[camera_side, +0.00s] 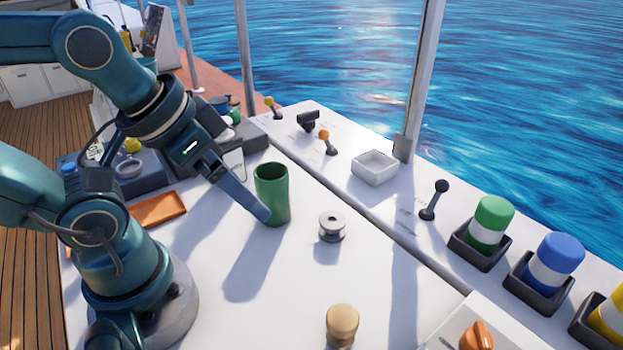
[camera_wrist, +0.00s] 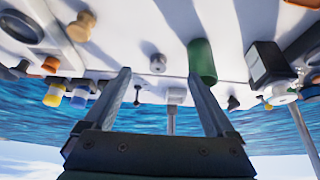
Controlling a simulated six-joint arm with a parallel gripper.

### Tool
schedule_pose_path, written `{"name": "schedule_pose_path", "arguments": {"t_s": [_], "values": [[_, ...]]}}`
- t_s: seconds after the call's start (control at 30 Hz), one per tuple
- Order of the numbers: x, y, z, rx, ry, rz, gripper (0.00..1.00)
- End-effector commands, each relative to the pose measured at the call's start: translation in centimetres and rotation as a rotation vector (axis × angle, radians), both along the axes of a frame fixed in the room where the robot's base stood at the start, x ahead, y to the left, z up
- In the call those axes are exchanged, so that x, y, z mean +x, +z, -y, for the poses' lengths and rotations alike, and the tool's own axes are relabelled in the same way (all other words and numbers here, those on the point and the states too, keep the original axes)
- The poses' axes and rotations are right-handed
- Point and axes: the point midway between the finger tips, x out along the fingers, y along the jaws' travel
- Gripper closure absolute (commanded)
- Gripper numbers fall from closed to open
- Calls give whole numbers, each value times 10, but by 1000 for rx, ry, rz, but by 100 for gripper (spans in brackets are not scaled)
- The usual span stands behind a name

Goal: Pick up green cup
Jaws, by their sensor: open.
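The green cup (camera_side: 273,196) stands upright on the white hatch top, right of my arm in the side view. My gripper (camera_side: 262,213) reaches down to the cup's left side, and a fingertip overlaps the cup's lower left edge there. I cannot tell whether it touches. Only one finger shows clearly in that view. In the wrist view, which is upside down, my gripper (camera_wrist: 157,76) is open with nothing between its fingers.
A silver knob (camera_side: 332,226) stands close right of the cup, and a wooden knob (camera_side: 342,325) is nearer the front. An orange tray (camera_side: 156,210) lies left. A white square box (camera_side: 375,167), levers and coloured canisters (camera_side: 490,222) line the far ledge. The surface before the cup is clear.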

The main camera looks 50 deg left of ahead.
Motion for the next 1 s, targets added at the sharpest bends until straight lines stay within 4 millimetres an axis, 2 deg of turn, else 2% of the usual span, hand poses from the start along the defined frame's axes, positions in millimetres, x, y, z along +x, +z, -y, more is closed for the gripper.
{"name": "schedule_pose_path", "arguments": {"t_s": [0.1,0.17,0.47,0.57,0.77,0.83,1.0], "values": [[0,0,0,0,0,0,10],[0,0,0,0,0,0,0],[1,4,0,0,0,3,0],[1,15,0,0,0,5,0],[1,54,0,0,0,7,0],[-3,37,-11,147,-136,-70,0],[-4,16,-42,493,-467,-221,0]]}}
